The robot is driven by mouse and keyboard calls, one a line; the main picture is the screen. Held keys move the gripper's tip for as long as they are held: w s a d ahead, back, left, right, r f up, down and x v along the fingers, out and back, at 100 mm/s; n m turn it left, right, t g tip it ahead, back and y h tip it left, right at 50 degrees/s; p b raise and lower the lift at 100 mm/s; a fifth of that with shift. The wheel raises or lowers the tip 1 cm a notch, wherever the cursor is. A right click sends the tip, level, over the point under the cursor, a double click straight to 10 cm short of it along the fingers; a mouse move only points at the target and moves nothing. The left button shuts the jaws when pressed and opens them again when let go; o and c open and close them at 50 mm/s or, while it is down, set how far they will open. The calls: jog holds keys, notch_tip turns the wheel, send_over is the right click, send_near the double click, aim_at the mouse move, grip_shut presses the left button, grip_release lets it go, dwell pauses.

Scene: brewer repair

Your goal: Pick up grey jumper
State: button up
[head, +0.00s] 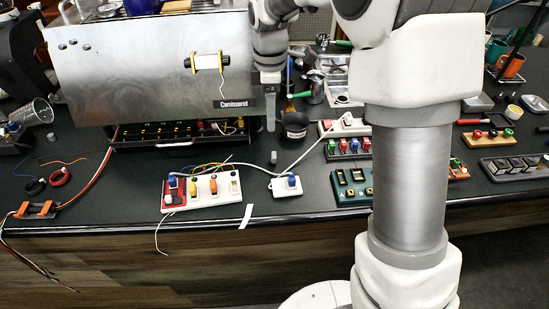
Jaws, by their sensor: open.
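I cannot tell for sure which piece is the grey jumper. A small grey piece (273,157) stands on the black counter, between the white switch panel and the dark cup. Several grey pieces (511,164) also sit in a grey tray at the far right. My gripper (270,124) points down in front of the right edge of the steel brewer panel, above and behind the small grey piece. It is open, seen nearly edge-on, and nothing shows between its fingers. My arm column hides part of the counter at right.
The brewer's steel panel (150,62) rises behind the counter. A dark cup (294,126) is close right of my gripper. White cables run around a white switch panel (202,190) and a small white box (285,186). A green board (351,186) sits beside my column.

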send_over(274, 154)
jog(key=f, duration=0.8)
jog(key=shift+w+a+f, duration=0.1)
jog(key=shift+a, duration=0.15)
jog(key=shift+s+d+f, duration=0.1)
jog(key=shift+d+f, duration=0.05)
jog(key=shift+f, duration=1.15)
jog(key=shift+s+d+f, duration=0.1)
jog(key=shift+f, duration=1.2)
grip_shut()
